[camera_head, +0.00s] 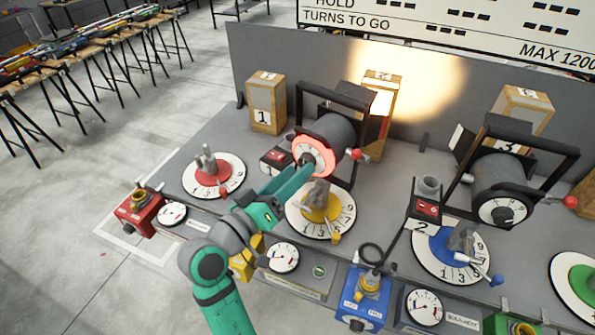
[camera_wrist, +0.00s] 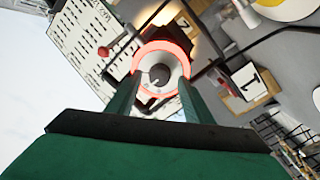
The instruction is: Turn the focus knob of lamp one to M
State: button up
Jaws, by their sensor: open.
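The left lamp (camera_head: 330,135) is a dark drum in a black yoke with a bright spot on the wall behind it. Its round end face carries a glowing red ring and a white dial (camera_head: 318,152) with a dark focus knob (camera_wrist: 159,74) in the middle. The dial's letters are too small to read, so the knob's setting cannot be told. My gripper (camera_head: 301,172) reaches up to this face from the lower left. In the wrist view my gripper (camera_wrist: 160,82) is open, its two green fingers on either side of the knob. Whether they touch it cannot be told.
A second lamp (camera_head: 500,190) stands at the right. Red (camera_head: 207,180), yellow (camera_head: 318,208) and blue (camera_head: 452,250) turntables with levers sit on the grey bench. A red-knobbed handle (camera_head: 357,154) juts from the left lamp's side. A box marked 1 (camera_head: 264,105) stands behind.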

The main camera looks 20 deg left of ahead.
jog(key=v, duration=0.9)
jog(key=shift+s, duration=0.15)
jog(key=s+d+f+n+g+y, duration=0.1)
jog(key=d+f+y, duration=0.15)
jog(key=f, duration=0.55)
jog(key=s+d+f+n+y, duration=0.2)
jog(key=d+f, duration=0.1)
jog(key=f, duration=0.5)
jog(key=s+d+f+n+g+y, duration=0.1)
jog(key=d+f+y, duration=0.15)
jog(key=f, duration=0.45)
jog(key=s+d+f+m, duration=0.1)
jog(key=s+d+m, duration=0.2)
jog(key=s+d, duration=0.3)
jog(key=s+d+f+m, duration=0.1)
jog(key=s+d+m, duration=0.3)
jog(key=s, duration=1)
jog(key=shift+d+f+m+h, duration=0.2)
jog(key=shift+d+m+h, duration=0.15)
jog(key=shift+d, duration=0.65)
jog(key=shift+s+d+r, duration=0.15)
jog(key=shift+s, duration=0.1)
jog(key=c, duration=0.4)
jog(key=shift+d, duration=0.1)
